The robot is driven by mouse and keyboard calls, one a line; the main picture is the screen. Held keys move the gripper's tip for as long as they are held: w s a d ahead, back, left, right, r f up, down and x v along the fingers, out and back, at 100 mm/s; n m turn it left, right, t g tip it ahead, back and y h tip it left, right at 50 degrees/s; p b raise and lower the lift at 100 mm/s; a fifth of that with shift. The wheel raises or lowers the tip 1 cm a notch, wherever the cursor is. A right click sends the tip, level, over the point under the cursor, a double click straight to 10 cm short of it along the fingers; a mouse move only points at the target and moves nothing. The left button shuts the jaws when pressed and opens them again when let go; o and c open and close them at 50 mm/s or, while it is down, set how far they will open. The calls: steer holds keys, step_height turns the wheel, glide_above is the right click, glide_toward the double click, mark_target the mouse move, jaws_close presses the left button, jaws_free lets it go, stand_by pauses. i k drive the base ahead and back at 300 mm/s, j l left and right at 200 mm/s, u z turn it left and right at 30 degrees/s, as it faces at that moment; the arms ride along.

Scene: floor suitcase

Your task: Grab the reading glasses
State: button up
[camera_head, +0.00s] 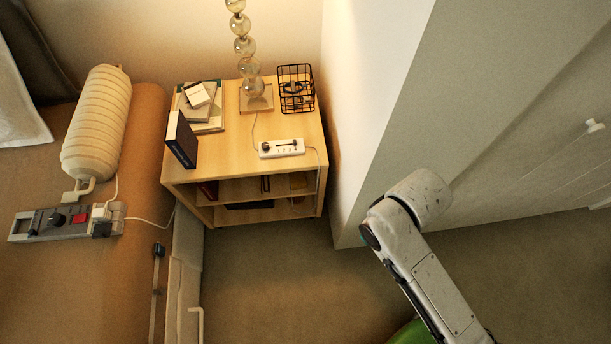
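I cannot make out the reading glasses for certain. A small dark thing sits in the black wire basket (309,72) at the back right of the wooden nightstand (228,150), too small to identify. My arm comes up from the bottom right and bends beside the wall corner, to the right of the nightstand and apart from it. My gripper does not show in this view.
A glass-ball lamp (244,46), stacked books (206,118), an upright dark book (181,140) and a white power strip (282,148) stand on the nightstand. A wall corner (350,150) rises on its right. Brown floor (270,285) in front is clear.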

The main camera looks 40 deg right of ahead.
mark_target(262, 177)
steer(key=i+j+u, duration=0.6)
steer(key=i, duration=0.35)
